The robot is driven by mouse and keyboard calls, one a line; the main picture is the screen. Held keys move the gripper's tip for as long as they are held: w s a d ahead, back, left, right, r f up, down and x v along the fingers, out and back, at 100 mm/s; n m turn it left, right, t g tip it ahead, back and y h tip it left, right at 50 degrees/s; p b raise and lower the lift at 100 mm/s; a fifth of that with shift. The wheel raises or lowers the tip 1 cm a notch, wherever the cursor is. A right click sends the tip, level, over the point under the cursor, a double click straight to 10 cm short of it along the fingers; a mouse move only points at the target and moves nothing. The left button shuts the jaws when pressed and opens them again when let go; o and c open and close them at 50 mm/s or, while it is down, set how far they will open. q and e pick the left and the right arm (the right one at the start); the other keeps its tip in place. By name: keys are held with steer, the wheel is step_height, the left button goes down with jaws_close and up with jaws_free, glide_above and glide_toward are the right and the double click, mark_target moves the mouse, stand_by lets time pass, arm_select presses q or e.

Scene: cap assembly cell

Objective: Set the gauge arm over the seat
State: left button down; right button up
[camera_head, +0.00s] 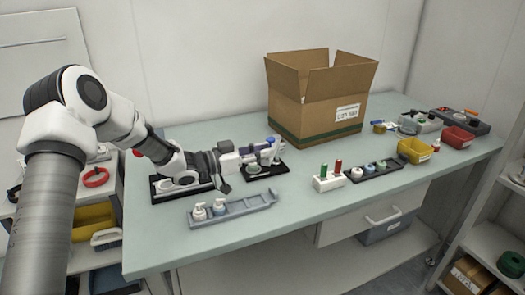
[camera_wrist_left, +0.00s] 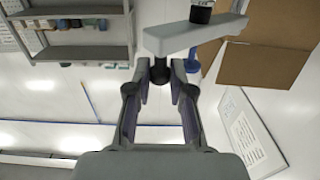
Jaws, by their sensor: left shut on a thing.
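My left gripper (camera_head: 262,151) reaches in from the left, above a small black fixture plate (camera_head: 270,172) with round parts on it. In the left wrist view its fingers (camera_wrist_left: 160,80) are closed around a dark knob (camera_wrist_left: 160,73). The knob sits at the end of a pale grey bar, which I take to be the gauge arm (camera_wrist_left: 192,36). My right gripper is not in view.
A tall open cardboard box (camera_head: 310,108) stands just behind the gripper. A grey tray (camera_head: 245,208) with white parts lies in front.

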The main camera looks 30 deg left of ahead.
arm_select(q)
steer(key=c, duration=1)
jaws_free()
step_height(320, 180, up, 10)
